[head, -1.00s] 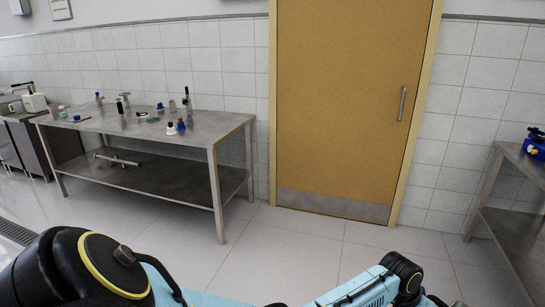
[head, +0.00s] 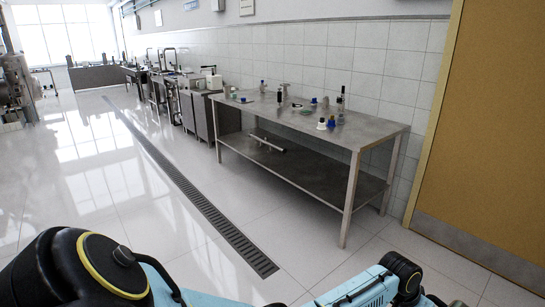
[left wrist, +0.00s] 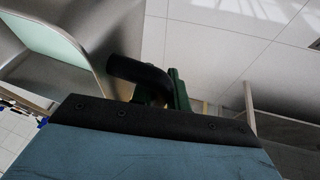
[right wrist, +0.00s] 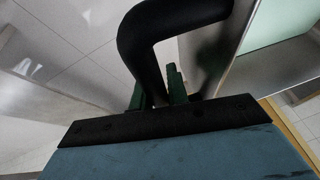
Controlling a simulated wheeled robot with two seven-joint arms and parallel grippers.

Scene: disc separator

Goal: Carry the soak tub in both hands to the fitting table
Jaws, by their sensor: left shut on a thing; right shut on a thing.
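The soak tub is a steel tub with pale green liquid inside. Part of its wall shows in the left wrist view (left wrist: 103,62) and in the right wrist view (right wrist: 275,68). My left gripper (left wrist: 162,92) is shut on one black tub handle (left wrist: 138,70). My right gripper (right wrist: 158,92) is shut on the other black handle (right wrist: 140,45). The tub and both grippers are outside the head view. A steel table (head: 372,132) with a lower shelf stands ahead by the tiled wall, with several small bottles and parts on top. I cannot tell whether it is the fitting table.
A yellow-brown door (head: 490,140) is at the right. A long floor drain (head: 200,200) runs along the aisle. Steel cabinets and counters (head: 200,115) stand beyond the table along the wall. The white floor (head: 100,180) at left is clear.

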